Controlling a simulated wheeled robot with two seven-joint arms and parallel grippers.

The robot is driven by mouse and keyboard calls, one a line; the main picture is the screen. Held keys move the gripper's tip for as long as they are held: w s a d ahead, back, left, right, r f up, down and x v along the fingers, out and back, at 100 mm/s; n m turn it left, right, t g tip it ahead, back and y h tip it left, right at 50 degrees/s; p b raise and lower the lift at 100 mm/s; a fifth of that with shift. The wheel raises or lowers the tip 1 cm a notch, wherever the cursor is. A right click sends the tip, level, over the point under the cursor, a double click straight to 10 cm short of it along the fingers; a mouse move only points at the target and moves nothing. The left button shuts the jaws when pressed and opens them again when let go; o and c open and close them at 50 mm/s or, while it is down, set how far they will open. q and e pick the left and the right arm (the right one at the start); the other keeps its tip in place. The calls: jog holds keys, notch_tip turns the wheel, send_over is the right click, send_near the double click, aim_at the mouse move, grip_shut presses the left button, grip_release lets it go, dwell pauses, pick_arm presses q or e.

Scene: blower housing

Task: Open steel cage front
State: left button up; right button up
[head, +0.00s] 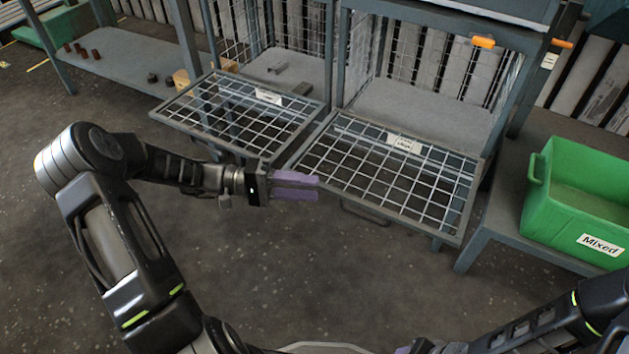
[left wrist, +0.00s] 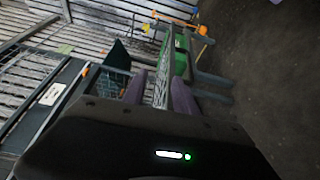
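Two mesh cage fronts are folded down and lie nearly flat, sticking out from their cages. The right cage front (head: 441,229) carries a white label (head: 404,143) and has a handle (head: 364,215) below its front edge. The left cage front (head: 168,116) also has a label (head: 268,97); I cannot read either surely. My left gripper (head: 318,188) is at the left front corner of the right front, its purple fingers apart. In the left wrist view, a mesh strip (left wrist: 161,88) shows between the fingers; contact is unclear. My right gripper (head: 404,350) is mostly cut off at the bottom edge.
A green bin (head: 602,222) marked "Mixed" stands on a low bench at the right. Orange catches (head: 483,42) show at the right cage's top. A shelf (head: 120,78) with small brown and dark parts is at the left. The floor in front is clear.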

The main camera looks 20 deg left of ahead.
pick_arm(q)
jog(key=shift+s+a+f+p, duration=0.2)
jog(key=shift+a+p, duration=0.25)
jog(key=shift+a, duration=0.25)
jog(key=shift+s+a+f+p, duration=0.2)
jog(key=shift+a+p, duration=0.2)
jog(key=shift+a, duration=0.25)
jog(key=shift+w, duration=0.1)
